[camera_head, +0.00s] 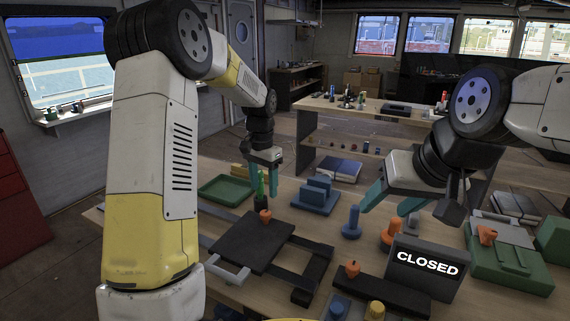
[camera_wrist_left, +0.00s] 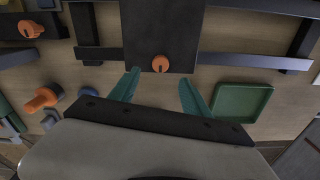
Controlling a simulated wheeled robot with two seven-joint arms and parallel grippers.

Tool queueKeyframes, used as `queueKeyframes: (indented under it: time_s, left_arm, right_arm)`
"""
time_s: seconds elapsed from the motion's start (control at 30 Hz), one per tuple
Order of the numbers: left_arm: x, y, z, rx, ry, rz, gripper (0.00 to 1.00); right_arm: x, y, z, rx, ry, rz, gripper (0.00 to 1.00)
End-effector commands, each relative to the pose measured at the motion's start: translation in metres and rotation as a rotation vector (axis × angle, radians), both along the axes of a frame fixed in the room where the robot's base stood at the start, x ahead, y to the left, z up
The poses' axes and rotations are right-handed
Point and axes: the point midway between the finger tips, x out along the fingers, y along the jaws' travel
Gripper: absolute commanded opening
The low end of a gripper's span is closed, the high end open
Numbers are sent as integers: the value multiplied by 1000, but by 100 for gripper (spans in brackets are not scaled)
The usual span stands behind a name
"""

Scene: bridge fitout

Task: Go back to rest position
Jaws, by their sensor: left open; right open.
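My left gripper (camera_head: 260,176) hangs over the back of the workbench (camera_head: 180,228), its teal fingers apart and pointing down. In the left wrist view the left gripper (camera_wrist_left: 160,80) is open, with nothing held between its fingers. A dark plate with an orange knob (camera_head: 265,215) lies below and in front of it; the plate also shows in the left wrist view (camera_wrist_left: 160,30). My right gripper (camera_head: 386,208) is above the right middle of the bench, its teal fingers spread and empty, near a blue peg (camera_head: 351,224) and an orange peg (camera_head: 391,234).
A green tray (camera_head: 226,190) and blue block (camera_head: 316,198) lie near the left gripper. A dark sign reading CLOSED (camera_head: 427,265) stands in front of the right gripper. A green case (camera_head: 508,268) is at right. A shelf unit (camera_head: 350,112) stands behind the bench.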

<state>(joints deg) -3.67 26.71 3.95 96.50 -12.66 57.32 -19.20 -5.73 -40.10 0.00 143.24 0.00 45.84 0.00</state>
Motion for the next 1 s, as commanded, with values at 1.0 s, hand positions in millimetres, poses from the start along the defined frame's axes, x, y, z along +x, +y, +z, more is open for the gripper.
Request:
queueKeyframes:
  time_s: [1.0]
  left_arm:
    - [-275,21,139,-331,-454,503,56]
  right_arm:
    - [0,0,0,0,0,0,56]
